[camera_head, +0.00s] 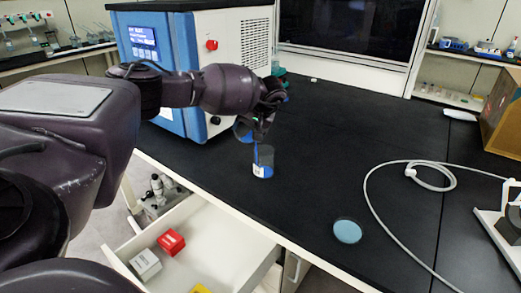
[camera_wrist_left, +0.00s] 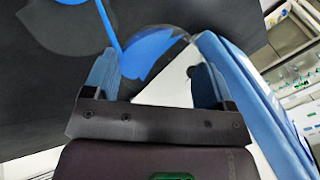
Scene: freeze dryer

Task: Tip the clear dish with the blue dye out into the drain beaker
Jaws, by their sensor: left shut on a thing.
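The clear dish (camera_head: 243,131) is held steeply tilted in my left gripper (camera_head: 261,124), just above the drain beaker (camera_head: 264,163). In the left wrist view the dish (camera_wrist_left: 150,50) lies between the two fingers of the gripper (camera_wrist_left: 155,78), with blue dye gathered at its lower side. A thin blue stream runs from the dish down toward the beaker. The beaker stands upright on the black bench, with blue liquid and a white label; part of it shows blurred in the wrist view (camera_wrist_left: 55,30). My right gripper is not in view.
A second round dish with pale blue content (camera_head: 347,231) lies on the bench near the front edge. The blue and white freeze dryer (camera_head: 190,60) stands behind my left arm. An open drawer (camera_head: 200,245) juts out below. A pale hose (camera_head: 440,180) lies to the right.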

